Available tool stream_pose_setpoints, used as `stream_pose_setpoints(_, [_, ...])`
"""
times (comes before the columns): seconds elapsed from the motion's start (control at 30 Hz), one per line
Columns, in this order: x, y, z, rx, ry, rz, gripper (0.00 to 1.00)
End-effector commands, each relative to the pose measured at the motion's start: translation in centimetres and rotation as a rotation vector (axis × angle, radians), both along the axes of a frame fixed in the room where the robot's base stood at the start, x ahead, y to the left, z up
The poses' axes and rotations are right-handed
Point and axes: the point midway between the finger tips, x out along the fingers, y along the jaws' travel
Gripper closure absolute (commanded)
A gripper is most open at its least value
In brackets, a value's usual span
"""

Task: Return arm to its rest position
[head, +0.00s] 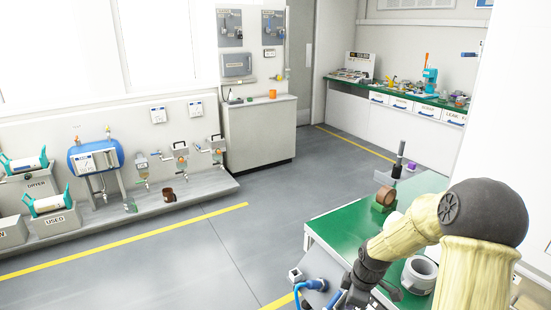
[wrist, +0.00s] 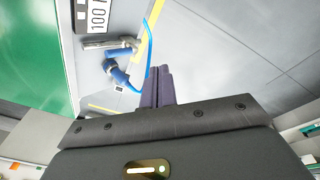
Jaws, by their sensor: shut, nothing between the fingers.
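My arm (head: 400,232) reaches in from the right of the head view, bent at a dark elbow and pointing down to the left over the green bench's near edge. In the wrist view my gripper (wrist: 158,84) has its two dark fingers together with nothing between them. In the head view the gripper is partly hidden at the bottom edge. A blue connector with a blue hose (wrist: 120,75) lies to the left of the fingertips in the wrist view, apparently apart from them. It also shows in the head view (head: 310,285).
The green bench (head: 335,232) bears a brown part (head: 385,197) and a grey ring-shaped part (head: 420,273). Open grey floor (head: 190,255) with yellow lines lies to the left. A wall ledge (head: 130,224) carries a blue tank (head: 95,157). A grey cabinet (head: 258,135) stands behind.

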Motion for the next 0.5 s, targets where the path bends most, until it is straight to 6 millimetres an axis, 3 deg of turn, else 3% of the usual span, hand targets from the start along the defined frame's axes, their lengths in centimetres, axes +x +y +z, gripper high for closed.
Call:
stream_pose_setpoints(0.3, [-7.5, 3.3, 5.8, -0.017, 0.008, -0.570, 1.00])
stream_pose_setpoints(0.5, [-11.5, 4.4, 8.0, 0.034, -0.009, -0.880, 1.00])
